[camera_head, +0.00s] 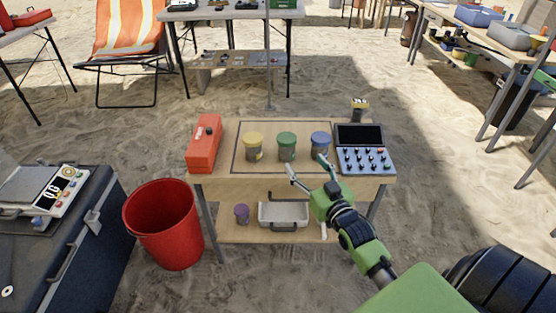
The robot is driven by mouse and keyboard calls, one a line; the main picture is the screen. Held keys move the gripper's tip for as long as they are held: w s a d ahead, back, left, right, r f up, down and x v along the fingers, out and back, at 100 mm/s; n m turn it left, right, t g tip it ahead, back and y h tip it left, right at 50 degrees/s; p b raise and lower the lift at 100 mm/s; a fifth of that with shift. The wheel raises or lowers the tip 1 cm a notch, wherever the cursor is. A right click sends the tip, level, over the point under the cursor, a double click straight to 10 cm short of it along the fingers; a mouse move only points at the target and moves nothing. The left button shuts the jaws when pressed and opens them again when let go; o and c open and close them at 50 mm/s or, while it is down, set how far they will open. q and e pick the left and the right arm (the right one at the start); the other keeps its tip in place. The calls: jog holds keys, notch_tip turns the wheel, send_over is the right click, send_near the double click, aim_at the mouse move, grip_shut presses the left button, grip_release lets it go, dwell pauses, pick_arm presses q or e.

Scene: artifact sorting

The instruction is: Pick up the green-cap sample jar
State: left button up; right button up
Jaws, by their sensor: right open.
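The green-cap sample jar (287,147) stands upright on the small wooden table (218,170), in the middle of a row of three jars. The yellow-cap jar (253,147) is to its left and the blue-cap jar (320,144) is to its right. My right gripper (310,163) is open and empty in front of the row. Its left finger is just below and in front of the green-cap jar, apart or touching I cannot tell. My left gripper is not in view.
A red toolbox (204,145) is at the table's left end and a control panel with a dark screen (364,150) at its right. A purple jar (241,213) and a white tray (283,213) are on the lower shelf. A red bucket (165,225) stands left of the table.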

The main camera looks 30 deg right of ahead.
aim_at(291, 146)
jog(key=w, duration=0.2)
jog(key=w+d, duration=0.1)
jog(key=w, duration=0.2)
jog(key=w+b, duration=0.1)
jog(key=w, duration=0.2)
jog(key=shift+w+d+r, duration=0.1)
jog(key=shift+d+r, duration=0.05)
jog(key=shift+d, duration=0.05)
jog(key=w, duration=0.1)
jog(key=w+b, duration=0.1)
jog(key=w, duration=0.3)
jog(key=shift+d+f, duration=0.25)
jog(key=shift+f, duration=0.05)
jog(key=shift+w, duration=0.3)
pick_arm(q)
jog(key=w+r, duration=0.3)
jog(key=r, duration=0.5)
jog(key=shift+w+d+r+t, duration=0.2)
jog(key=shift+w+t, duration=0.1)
pick_arm(e)
jog(key=shift+c, duration=0.4)
jog(key=c, duration=1.3)
jog(key=shift+r, duration=0.1)
